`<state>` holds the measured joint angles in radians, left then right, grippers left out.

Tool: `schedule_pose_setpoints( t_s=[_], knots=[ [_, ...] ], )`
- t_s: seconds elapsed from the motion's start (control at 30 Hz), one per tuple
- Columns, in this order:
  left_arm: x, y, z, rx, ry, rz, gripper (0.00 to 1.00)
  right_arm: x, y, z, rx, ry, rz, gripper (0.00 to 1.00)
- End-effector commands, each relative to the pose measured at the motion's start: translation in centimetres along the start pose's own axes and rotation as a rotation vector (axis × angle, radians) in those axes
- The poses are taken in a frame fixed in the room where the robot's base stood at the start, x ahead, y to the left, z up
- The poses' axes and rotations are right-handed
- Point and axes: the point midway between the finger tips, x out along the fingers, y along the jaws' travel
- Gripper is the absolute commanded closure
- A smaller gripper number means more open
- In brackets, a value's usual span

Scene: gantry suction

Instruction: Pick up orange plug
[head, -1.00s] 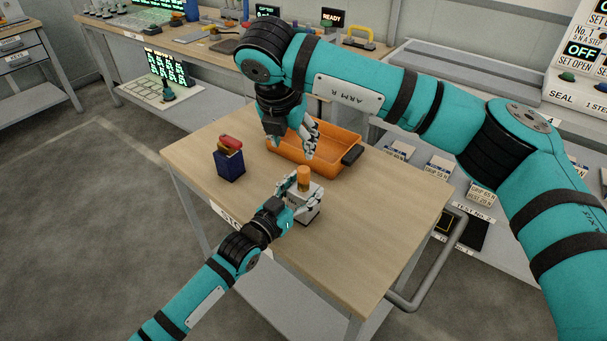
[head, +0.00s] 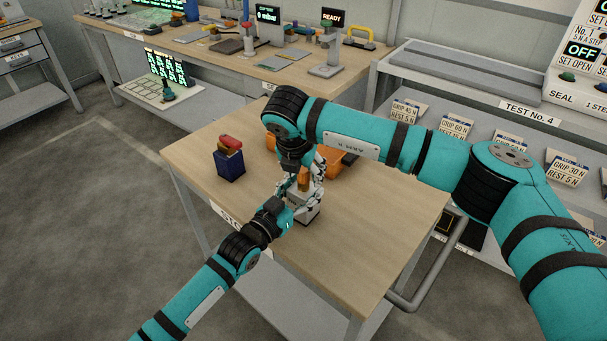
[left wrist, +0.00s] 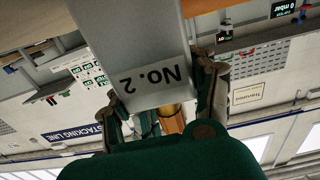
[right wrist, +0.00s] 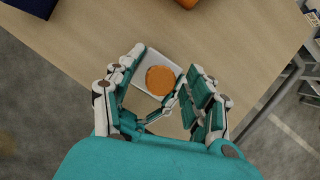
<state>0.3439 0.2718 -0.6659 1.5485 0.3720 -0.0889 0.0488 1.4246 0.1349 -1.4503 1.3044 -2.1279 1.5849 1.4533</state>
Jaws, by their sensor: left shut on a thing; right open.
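The orange plug (head: 304,184) stands upright on a light grey block (head: 310,213) on the wooden table. The right wrist view shows the plug's round top (right wrist: 160,81) on the block (right wrist: 148,60). My left gripper (head: 302,200) is shut on the block from the near left side; the left wrist view shows its fingers (left wrist: 160,85) on both sides of the face marked No. 2. My right gripper (right wrist: 167,66) is open above the plug, with a finger on either side of it. Whether these fingers touch the plug cannot be told. In the head view the right hand partly hides the plug.
An orange tray (head: 341,172) lies behind the right hand, partly hidden by my right arm. A dark blue block (head: 229,166) with a red-topped piece (head: 230,142) stands at the left. The table's front right (head: 370,230) is clear.

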Motion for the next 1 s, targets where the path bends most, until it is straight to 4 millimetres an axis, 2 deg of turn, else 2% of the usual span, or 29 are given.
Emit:
schedule_pose_setpoints(
  t_s=[0.17,0.57,0.87,1.0],
  knots=[
    [0.0,0.0,-0.1,-0.001,0.001,0.000,1.00,0.0,0.0,0.0,-0.001,-0.001,0.001,0.47],
    [0.0,0.0,-0.1,-0.001,0.001,0.000,1.00,-0.1,0.0,0.0,-0.001,-0.001,0.001,0.99],
    [0.0,0.0,-0.1,-0.001,0.001,0.000,1.00,-0.3,0.1,0.1,-0.001,-0.001,0.002,1.00],
    [0.0,0.0,0.0,0.000,0.000,0.000,1.00,-1.9,0.1,0.9,-0.001,-0.005,0.003,1.00]
  ],
)
